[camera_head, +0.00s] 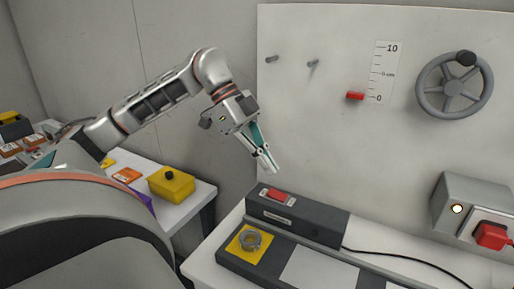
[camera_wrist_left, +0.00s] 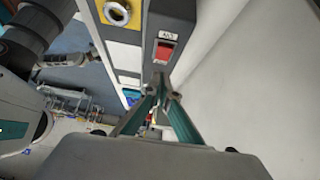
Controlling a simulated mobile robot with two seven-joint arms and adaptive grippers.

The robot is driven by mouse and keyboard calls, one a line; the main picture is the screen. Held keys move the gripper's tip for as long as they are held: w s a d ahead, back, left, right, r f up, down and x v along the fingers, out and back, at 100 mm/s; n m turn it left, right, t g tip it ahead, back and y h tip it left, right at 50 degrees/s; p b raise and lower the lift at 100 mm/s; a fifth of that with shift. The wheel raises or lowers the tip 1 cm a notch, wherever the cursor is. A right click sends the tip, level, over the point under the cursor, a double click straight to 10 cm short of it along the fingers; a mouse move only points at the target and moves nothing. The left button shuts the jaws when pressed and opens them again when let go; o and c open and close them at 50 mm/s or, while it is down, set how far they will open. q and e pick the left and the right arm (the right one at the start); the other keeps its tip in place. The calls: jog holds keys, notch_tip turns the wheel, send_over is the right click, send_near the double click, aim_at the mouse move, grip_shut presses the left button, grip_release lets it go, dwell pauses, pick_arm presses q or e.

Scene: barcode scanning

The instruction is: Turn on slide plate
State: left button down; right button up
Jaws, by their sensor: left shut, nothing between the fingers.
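A dark grey box with a red switch (camera_head: 278,194) on its top stands on the white table. The switch also shows in the left wrist view (camera_wrist_left: 165,51), with a small white label beside it. In front of the box is a dark base (camera_head: 236,263) with a yellow pad (camera_head: 237,243), a metal ring (camera_head: 251,240) and pale plates (camera_head: 318,270). My left gripper (camera_head: 269,170) is shut and empty, pointing down, above and slightly left of the switch. It appears apart from the switch. My right gripper is not in view.
A yellow box with a black button (camera_head: 171,186) stands on a side table at left. A white wall panel carries a red slider (camera_head: 355,96), a scale and a handwheel (camera_head: 454,86). A grey box with a red part (camera_head: 491,236) is at right. A black cable (camera_head: 400,258) runs along the table.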

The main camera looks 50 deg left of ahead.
aim_at(276, 193)
pick_arm(q)
jog(key=shift+a+f+b, duration=0.1)
jog(key=shift+f+b, duration=0.3)
jog(key=shift+f, duration=1.85)
